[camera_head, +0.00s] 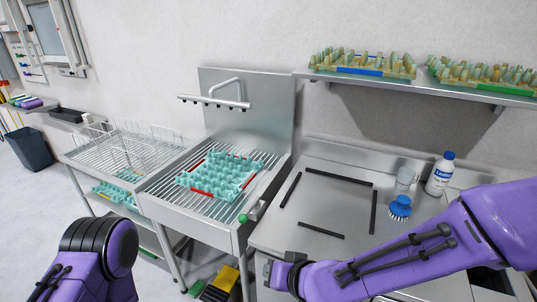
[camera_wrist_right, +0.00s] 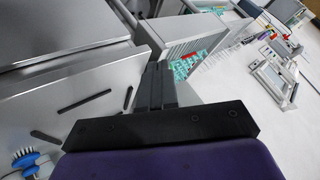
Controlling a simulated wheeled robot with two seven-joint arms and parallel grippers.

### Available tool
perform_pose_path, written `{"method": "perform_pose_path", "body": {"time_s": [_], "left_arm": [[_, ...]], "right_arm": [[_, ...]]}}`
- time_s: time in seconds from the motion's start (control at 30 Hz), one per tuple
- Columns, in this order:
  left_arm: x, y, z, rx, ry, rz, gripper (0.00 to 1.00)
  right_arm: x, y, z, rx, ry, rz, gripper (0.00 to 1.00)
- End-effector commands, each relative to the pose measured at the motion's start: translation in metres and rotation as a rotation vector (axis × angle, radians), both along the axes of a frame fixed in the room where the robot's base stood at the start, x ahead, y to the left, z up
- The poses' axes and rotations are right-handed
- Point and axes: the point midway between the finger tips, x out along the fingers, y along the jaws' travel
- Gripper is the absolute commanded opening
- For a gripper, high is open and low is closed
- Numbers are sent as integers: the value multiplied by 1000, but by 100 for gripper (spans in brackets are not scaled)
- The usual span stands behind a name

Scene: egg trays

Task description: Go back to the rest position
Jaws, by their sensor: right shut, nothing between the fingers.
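My right gripper (camera_head: 280,272) is at the front edge of the steel counter (camera_head: 325,200), at the end of the purple arm that comes in from the right. In the right wrist view the dark fingers of my right gripper (camera_wrist_right: 157,88) are together with nothing between them. My left arm shows at the lower left as a purple link with a black joint; its gripper is out of view. A teal egg tray (camera_head: 218,176) with red edge strips lies on the slatted grate of the sink (camera_head: 165,186). It is apart from both arms.
Black strips (camera_head: 340,177) mark a rectangle on the counter. A wire rack (camera_head: 125,150) is left of the sink.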

Motion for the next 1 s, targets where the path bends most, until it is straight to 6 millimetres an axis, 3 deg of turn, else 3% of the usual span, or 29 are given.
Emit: {"method": "perform_pose_path", "body": {"time_s": [0.13,0.23,0.47,0.57,0.63,0.7,0.8,0.9,1.0], "left_arm": [[0,0,-5,1,-1,0,0],[0,0,-11,0,0,0,0],[0,0,-30,0,0,0,0],[0,0,-44,0,0,0,0],[0,0,-56,0,0,0,0],[0,0,-67,0,0,0,0],[0,0,-80,0,0,0,0],[0,0,-89,0,0,0,0],[0,0,-93,0,0,0,0]], "right_arm": [[17,-26,-15,16,-41,-126,0],[24,-52,-40,12,-44,-224,0],[13,-124,-126,-48,-5,-447,0],[-11,-166,-183,-117,42,-553,0],[-39,-200,-228,-187,86,-624,0],[-75,-233,-270,-269,141,-676,0],[-131,-268,-318,-383,237,-705,0],[-179,-287,-349,-464,336,-695,0],[-209,-292,-365,-501,399,-682,0]]}}
